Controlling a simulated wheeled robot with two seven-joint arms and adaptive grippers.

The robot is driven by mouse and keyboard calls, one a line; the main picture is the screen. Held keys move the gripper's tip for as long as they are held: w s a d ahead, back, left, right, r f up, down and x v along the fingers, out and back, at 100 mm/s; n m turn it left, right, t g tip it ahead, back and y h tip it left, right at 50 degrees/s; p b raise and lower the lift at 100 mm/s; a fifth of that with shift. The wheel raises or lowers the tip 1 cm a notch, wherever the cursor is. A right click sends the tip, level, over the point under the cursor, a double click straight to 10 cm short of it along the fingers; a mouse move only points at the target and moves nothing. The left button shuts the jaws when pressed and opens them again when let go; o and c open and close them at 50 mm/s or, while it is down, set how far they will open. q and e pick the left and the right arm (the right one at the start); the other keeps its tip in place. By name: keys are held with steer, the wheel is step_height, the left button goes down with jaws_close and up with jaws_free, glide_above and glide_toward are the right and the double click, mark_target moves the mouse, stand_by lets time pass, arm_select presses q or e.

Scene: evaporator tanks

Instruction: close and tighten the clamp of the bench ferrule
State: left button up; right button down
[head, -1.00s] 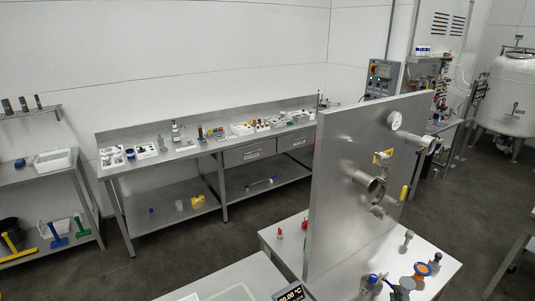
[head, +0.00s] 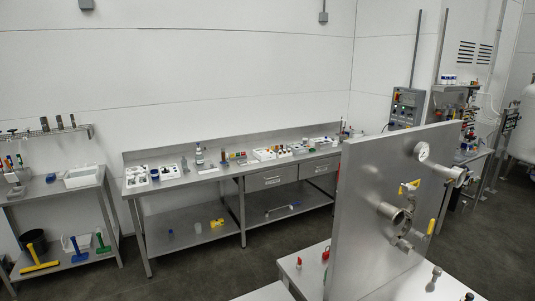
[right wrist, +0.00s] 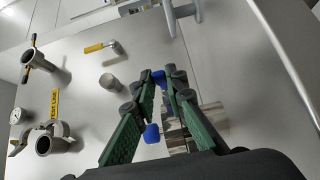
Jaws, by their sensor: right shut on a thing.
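My right gripper (right wrist: 163,82) shows in the right wrist view with green finger pads. Its fingertips are closed on a small blue part (right wrist: 158,76). A second blue knob (right wrist: 152,133) sits between the fingers, closer to the camera. A shiny metal cylindrical fitting (right wrist: 182,137) is partly hidden behind the right finger. I cannot tell how the blue parts join it, or whether a clamp there is open or closed. The head view shows neither gripper and cuts off the front of the bench (head: 292,262).
A steel panel (head: 360,240) stands upright on the bench, with a gauge (head: 422,151), an open pipe port (head: 400,221) and a yellow-handled valve (head: 431,227). The wrist view shows a port with an open-looking clamp (right wrist: 36,132). A long steel table (head: 210,183) stands behind.

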steer(key=shift+d+r+n+y+p, duration=0.2)
steer(key=shift+d+n+y+p, duration=0.15)
steer(key=shift+p, duration=0.2)
steer(key=shift+w+d+n+t+y, duration=0.15)
steer(key=shift+n+t+y, duration=0.2)
steer(key=shift+y, duration=0.3)
steer(key=shift+d+f+n+y+p, duration=0.1)
steer(key=shift+f+n+y+p, duration=0.1)
steer(key=shift+n+y+p, duration=0.3)
steer(key=shift+d, duration=0.1)
steer(key=shift+w+d+n+t+y, duration=0.15)
steer(key=shift+n+y, duration=0.1)
steer(key=shift+y, duration=0.3)
steer(key=shift+w+d+n+t+y, duration=0.15)
steer(key=shift+n+y, duration=0.1)
steer(key=shift+y, duration=0.3)
steer(key=shift+d+n+y+b, duration=0.15)
steer(key=shift+n+y+b, duration=0.25)
steer(key=shift+y, duration=0.2)
